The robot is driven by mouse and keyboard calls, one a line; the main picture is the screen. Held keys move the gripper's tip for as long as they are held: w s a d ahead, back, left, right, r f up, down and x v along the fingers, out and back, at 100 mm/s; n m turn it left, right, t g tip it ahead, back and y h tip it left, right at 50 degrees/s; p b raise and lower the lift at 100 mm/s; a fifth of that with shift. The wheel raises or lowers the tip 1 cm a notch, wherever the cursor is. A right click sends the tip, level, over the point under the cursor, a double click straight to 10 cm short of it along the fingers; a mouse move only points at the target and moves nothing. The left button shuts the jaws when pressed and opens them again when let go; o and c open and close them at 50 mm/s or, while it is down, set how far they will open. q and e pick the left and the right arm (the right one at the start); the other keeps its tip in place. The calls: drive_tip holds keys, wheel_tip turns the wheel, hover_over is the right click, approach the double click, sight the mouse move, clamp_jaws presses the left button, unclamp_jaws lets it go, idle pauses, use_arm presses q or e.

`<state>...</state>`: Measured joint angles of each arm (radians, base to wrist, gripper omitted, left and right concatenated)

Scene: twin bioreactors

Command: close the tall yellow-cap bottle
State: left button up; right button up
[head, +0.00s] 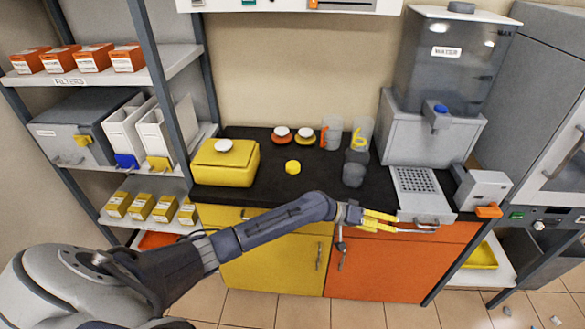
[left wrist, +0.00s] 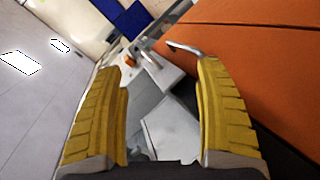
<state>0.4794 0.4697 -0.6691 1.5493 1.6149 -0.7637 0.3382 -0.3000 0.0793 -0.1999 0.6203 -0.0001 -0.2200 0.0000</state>
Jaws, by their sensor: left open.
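A small yellow cap (head: 292,167) lies alone on the black countertop. Behind it to the right stand two clear vessels, one with a yellow mark (head: 361,134) and one with an orange mark (head: 331,133). A dark, translucent vessel (head: 355,168) stands in front of the yellow-marked one. I cannot tell which is the tall yellow-cap bottle. My left gripper (head: 397,224) is in front of the counter's front edge, to the right of and nearer than these vessels. Its yellow fingers are apart and empty, as the left wrist view (left wrist: 161,70) also shows. My right gripper is not seen.
A yellow box (head: 226,164) sits at the counter's left end. Two small white-topped discs, red (head: 281,134) and yellow (head: 304,137), lie at the back. The water dispenser (head: 432,125) stands right, with a perforated tray (head: 416,181) below. The counter's front middle is clear.

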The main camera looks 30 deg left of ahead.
use_arm(q)
drive_tip(key=s+a+r+m+g+y, duration=0.1)
drive_tip(key=a+r+m+g+y, duration=0.15)
drive_tip(key=a+r, duration=0.8)
drive_tip(key=w+a+r+n+y, duration=0.1)
drive_tip(key=a+r+y, duration=0.1)
drive_tip(key=a, duration=0.6)
drive_tip(key=w+a+r+n+y, duration=0.1)
drive_tip(key=a+r+n+y, duration=0.1)
drive_tip(key=a, duration=0.7)
drive_tip(key=a+r+n+y, duration=0.2)
drive_tip(key=a+r+y, duration=0.1)
drive_tip(key=a+y, duration=0.3)
drive_tip(key=a, duration=0.2)
drive_tip(key=shift+w+a+r, duration=0.35)
drive_tip(key=shift+w+r, duration=0.05)
hover_over(294, 165)
drive_tip(key=s, duration=0.2)
wheel_tip(294, 165, down, 10)
drive_tip(key=shift+s+f, duration=0.1)
drive_tip(key=shift+w+f, duration=0.25)
drive_tip(key=shift+f, duration=0.3)
